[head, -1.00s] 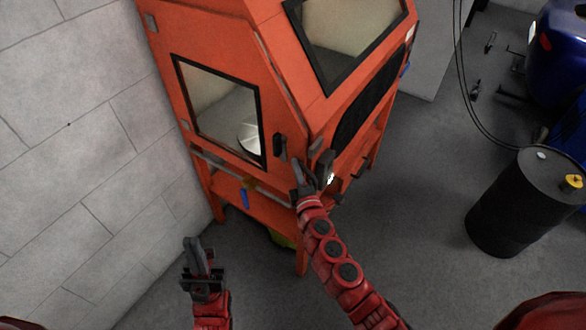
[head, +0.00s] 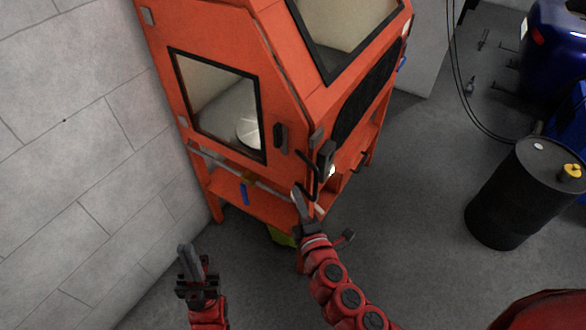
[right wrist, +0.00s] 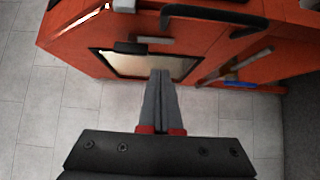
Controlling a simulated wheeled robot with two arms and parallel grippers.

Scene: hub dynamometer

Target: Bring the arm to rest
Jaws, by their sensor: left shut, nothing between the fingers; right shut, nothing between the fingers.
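My right gripper (head: 303,208) is at the lower front corner of the orange cabinet (head: 225,28) in the head view. Its fingers are together and empty. In the right wrist view the closed fingers (right wrist: 161,80) point toward the cabinet's window (right wrist: 125,65), with nothing between them. Whether the fingertips touch the cabinet cannot be told. My left gripper (head: 188,262) is low at the left, shut and empty, apart from the cabinet and in front of the pale block wall.
The cabinet has a dark handle (head: 280,136) beside its side window and a dark latch (head: 327,158) at the front corner. A black drum (head: 500,205) stands at the right, near a blue tank (head: 560,50). Grey floor (head: 410,190) between cabinet and drum is clear.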

